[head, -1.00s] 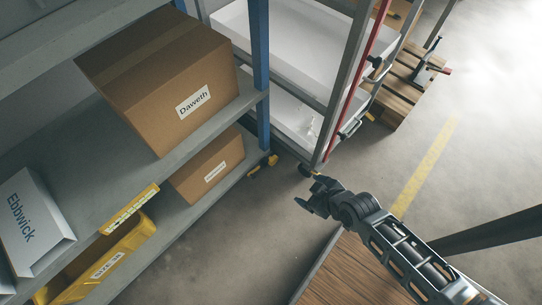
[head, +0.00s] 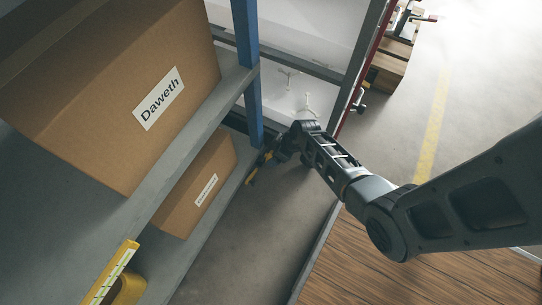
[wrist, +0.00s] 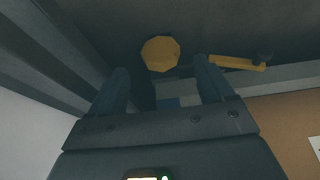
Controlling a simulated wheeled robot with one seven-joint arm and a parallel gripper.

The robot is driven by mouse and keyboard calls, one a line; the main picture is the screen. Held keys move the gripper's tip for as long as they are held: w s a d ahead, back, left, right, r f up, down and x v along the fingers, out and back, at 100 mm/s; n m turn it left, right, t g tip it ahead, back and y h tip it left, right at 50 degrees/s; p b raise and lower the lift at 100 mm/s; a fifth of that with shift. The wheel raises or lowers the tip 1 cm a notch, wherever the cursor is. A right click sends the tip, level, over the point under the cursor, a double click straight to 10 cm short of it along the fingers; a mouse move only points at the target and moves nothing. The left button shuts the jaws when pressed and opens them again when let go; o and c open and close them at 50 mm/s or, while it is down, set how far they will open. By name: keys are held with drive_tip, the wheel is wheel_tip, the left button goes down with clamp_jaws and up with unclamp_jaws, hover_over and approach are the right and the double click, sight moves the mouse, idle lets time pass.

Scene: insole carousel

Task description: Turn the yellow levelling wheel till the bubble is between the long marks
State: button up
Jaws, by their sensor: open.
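The yellow wheel (wrist: 160,53), a faceted disc, sits low in a dark space in the wrist view, just beyond the fingertips. My gripper (wrist: 163,76) is open, its fingers spread to the left and right of the line to the wheel, with nothing held. I cannot tell whether the fingers touch the wheel. In the head view my gripper (head: 268,157) is low beside the foot of the blue shelf post, near a yellow part (head: 251,178); the wheel itself is not clear there. No bubble or long marks can be made out.
A yellow lever (wrist: 238,64) with a dark knob lies right of the wheel. The blue post (head: 246,45) stands close to my gripper. Cartons, one labelled Daweth (head: 125,90), fill the shelves at left. A white-tray rack (head: 300,75) stands behind. Clear floor (head: 250,235) lies in front.

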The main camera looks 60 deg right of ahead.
sight(269, 157)
drive_tip(key=b+x, duration=0.2)
drive_tip(key=x, duration=0.3)
drive_tip(key=shift+w+f+b, duration=0.15)
drive_tip(key=shift+f+b, duration=0.2)
drive_tip(key=shift+b, duration=0.05)
drive_tip(key=c, duration=1)
drive_tip(key=shift+d+f+y+b, duration=0.15)
drive_tip(key=shift+y+b, duration=0.3)
drive_tip(key=shift+y, duration=0.15)
drive_tip(key=shift+m+y+b, duration=0.3)
drive_tip(key=shift+y+b, duration=0.1)
drive_tip(key=shift+y, duration=0.4)
drive_tip(key=o, duration=1)
